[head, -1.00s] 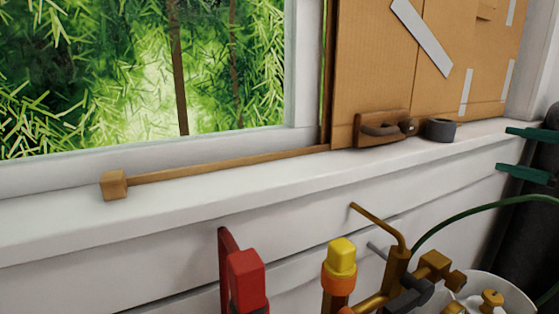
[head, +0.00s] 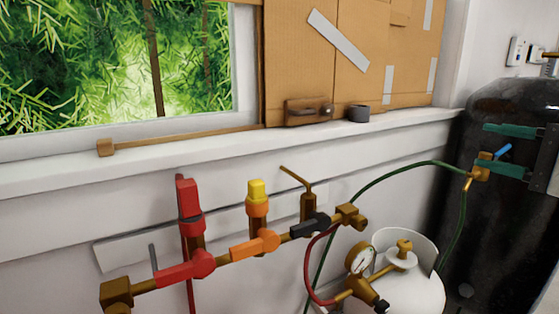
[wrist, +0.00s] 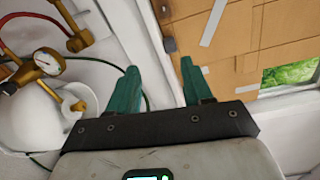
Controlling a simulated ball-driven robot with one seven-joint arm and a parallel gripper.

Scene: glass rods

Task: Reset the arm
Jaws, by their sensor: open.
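My gripper (head: 486,148) shows at the right edge of the head view, with two green fingers pointing left, spread apart. It is open and nothing is between the fingers. In the wrist view the gripper (wrist: 160,86) also stands open, with a black bracket at its base. In the head view the fingers overlap the dark tank (head: 485,225) in the picture. The rest of my arm is mostly out of view.
A brass pipe with a red valve handle (head: 185,268), an orange one (head: 254,245) and a black one (head: 310,226) runs below the sill. A white cylinder (head: 415,285) with a gauge (head: 361,259) stands at lower right. Cardboard (head: 375,60) covers part of the window.

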